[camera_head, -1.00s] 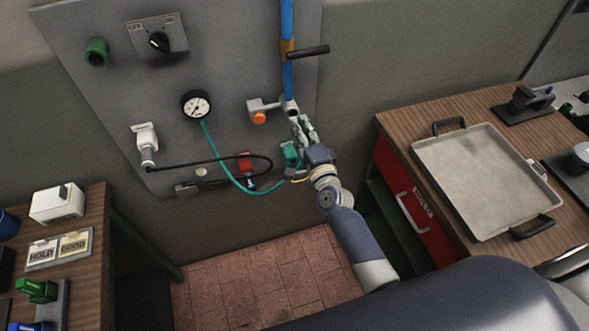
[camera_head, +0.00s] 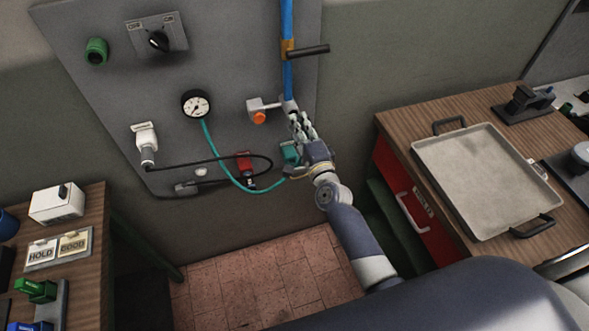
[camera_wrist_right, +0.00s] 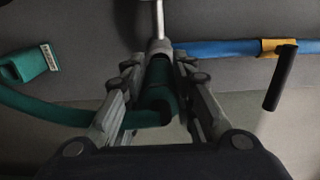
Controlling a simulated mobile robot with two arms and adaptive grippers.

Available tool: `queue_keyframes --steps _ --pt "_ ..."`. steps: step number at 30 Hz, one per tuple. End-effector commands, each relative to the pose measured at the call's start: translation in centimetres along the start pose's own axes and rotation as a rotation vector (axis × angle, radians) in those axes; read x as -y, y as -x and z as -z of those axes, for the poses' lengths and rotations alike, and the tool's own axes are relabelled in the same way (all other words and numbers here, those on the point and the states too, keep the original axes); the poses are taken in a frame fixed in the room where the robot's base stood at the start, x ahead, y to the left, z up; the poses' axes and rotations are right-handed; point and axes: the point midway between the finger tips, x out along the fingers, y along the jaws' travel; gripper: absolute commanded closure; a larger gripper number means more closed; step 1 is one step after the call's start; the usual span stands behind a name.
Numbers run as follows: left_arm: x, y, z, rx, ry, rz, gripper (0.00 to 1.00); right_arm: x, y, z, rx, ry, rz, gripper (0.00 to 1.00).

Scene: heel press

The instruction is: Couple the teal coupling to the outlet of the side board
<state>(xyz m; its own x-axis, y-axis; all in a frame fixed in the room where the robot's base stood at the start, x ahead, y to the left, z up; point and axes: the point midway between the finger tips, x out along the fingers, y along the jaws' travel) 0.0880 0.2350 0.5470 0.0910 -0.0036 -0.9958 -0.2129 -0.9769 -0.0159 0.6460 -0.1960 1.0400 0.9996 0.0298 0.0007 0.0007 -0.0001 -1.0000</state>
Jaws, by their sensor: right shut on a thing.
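The teal coupling (camera_wrist_right: 157,88) is between the fingers of my right gripper (camera_wrist_right: 158,95), which is shut on it. In the head view the right gripper (camera_head: 298,124) is at the lower right part of the panel, and its fingers hide most of the coupling. A teal hose (camera_wrist_right: 50,108) runs from the coupling. The outlet, a pale grey fitting (camera_wrist_right: 160,47), is directly at the coupling's front end; I cannot tell whether they touch or are joined. In the head view the outlet (camera_head: 289,104) is below the blue pipe. My left gripper is not in view.
A teal labelled holder (camera_wrist_right: 28,63) is beside the gripper. The blue pipe (camera_head: 286,70) has a dark lever (camera_head: 308,50). An orange knob (camera_head: 259,117) is left of the outlet. A gauge (camera_head: 196,104), black hose and red fitting (camera_head: 244,160) are on the panel.

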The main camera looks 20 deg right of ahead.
Motion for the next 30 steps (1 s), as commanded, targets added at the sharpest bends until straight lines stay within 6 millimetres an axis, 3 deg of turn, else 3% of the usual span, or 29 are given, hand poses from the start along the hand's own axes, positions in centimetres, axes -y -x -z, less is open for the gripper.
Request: queue_keyframes --steps 30 --pt "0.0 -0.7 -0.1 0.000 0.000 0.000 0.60 0.1 -2.1 0.0 0.000 0.000 0.002 1.00"
